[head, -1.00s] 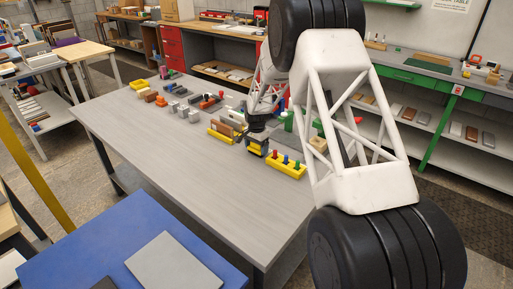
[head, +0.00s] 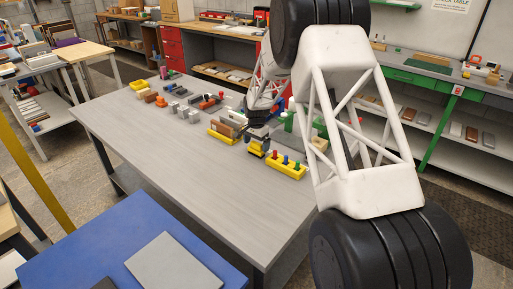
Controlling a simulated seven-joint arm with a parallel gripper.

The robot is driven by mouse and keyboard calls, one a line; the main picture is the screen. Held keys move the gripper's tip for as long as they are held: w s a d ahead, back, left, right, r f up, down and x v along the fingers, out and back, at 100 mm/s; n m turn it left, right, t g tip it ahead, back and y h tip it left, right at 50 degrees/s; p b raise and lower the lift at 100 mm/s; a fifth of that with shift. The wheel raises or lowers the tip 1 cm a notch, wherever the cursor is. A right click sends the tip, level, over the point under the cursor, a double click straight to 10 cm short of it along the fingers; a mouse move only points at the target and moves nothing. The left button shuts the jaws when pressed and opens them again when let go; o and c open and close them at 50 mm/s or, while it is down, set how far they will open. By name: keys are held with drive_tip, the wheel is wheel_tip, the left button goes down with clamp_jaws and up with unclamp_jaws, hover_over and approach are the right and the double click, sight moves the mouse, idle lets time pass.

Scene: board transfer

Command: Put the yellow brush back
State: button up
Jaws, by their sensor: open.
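My gripper (head: 257,150) is small in the head view, over the far right part of the grey table, at the end of my white lattice arm. It points down between a yellow-based rack (head: 222,135) with brown boards and a yellow block with coloured pegs (head: 286,168). Its jaws look open, with dark and yellow parts around them. I cannot tell whether the yellow there belongs to the gripper or to a thing behind it. I cannot pick out the yellow brush for certain; it may be hidden by the arm or too small.
The grey table (head: 175,170) is bare at its front and left. Several small grey, orange and red items stand along its far side, with a yellow tray (head: 139,86) at the far left. A blue table (head: 90,240) with a grey plate (head: 172,263) is nearest.

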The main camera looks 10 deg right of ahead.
sight(257, 143)
wheel_tip(257, 143, up, 10)
drive_tip(key=shift+f, duration=0.1)
idle(0.4)
idle(0.5)
drive_tip(key=s+d+r+n, duration=0.1)
drive_tip(key=s+d+r, duration=0.1)
drive_tip(key=s+r, duration=0.55)
drive_tip(key=s+d+r+n+t, duration=0.15)
drive_tip(key=s+r, duration=0.35)
drive_tip(key=s, duration=0.6)
drive_tip(key=s+d+r+n, duration=0.2)
drive_tip(key=s+r, duration=0.4)
drive_tip(key=s, duration=0.3)
drive_tip(key=s+d+n+t, duration=0.1)
drive_tip(key=s+n, duration=0.3)
drive_tip(key=s, duration=2.9)
drive_tip(key=shift+s+d+f, duration=0.15)
drive_tip(key=shift+d+f, duration=0.25)
drive_tip(key=shift+d, duration=0.25)
